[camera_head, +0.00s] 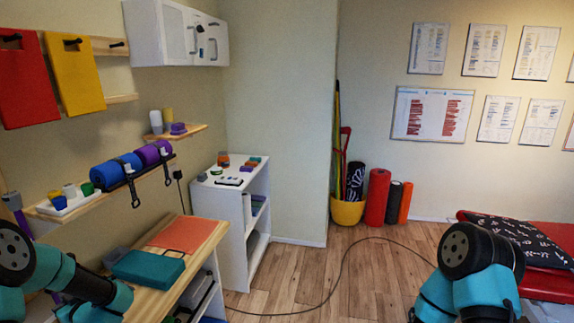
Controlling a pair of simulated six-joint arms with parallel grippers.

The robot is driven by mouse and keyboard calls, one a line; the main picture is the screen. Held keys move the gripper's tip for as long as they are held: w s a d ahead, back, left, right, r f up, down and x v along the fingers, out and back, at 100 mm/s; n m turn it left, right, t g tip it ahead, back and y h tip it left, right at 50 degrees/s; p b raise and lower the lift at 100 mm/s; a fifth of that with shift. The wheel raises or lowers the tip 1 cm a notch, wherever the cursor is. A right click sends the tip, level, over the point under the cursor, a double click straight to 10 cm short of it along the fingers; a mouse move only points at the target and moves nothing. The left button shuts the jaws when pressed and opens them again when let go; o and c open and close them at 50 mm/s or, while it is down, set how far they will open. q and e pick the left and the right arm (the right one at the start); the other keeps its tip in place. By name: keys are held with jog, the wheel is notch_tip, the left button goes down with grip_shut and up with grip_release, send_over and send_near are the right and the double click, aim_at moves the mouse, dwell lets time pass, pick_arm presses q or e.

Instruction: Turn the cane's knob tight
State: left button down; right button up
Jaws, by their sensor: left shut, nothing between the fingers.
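I cannot make out a cane or its knob clearly in the head view. A narrow grey-and-purple thing (15,204) shows at the left edge, partly hidden behind my left arm; I cannot tell what it is. My left arm comes in at the lower left, over the near end of the wooden bench. My left gripper (114,256) is small and dark, shut and empty near the teal block. My right arm rises at the lower right; its gripper is out of the picture.
The bench (206,240) holds a teal block (148,267) and an orange mat (187,233). A wall shelf (88,205) carries strapped rolls and cups. A white shelf unit (236,235) stands beyond. A black cable (341,270) crosses the open floor.

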pick_arm(q)
jog(key=shift+s+a+r, duration=0.15)
jog(key=shift+s+a, duration=0.15)
jog(key=shift+a, duration=0.25)
jog(key=shift+f, duration=0.25)
jog(key=shift+s, duration=0.1)
jog(key=v, duration=0.6)
jog(key=shift+f, duration=0.25)
jog(key=shift+d, duration=0.15)
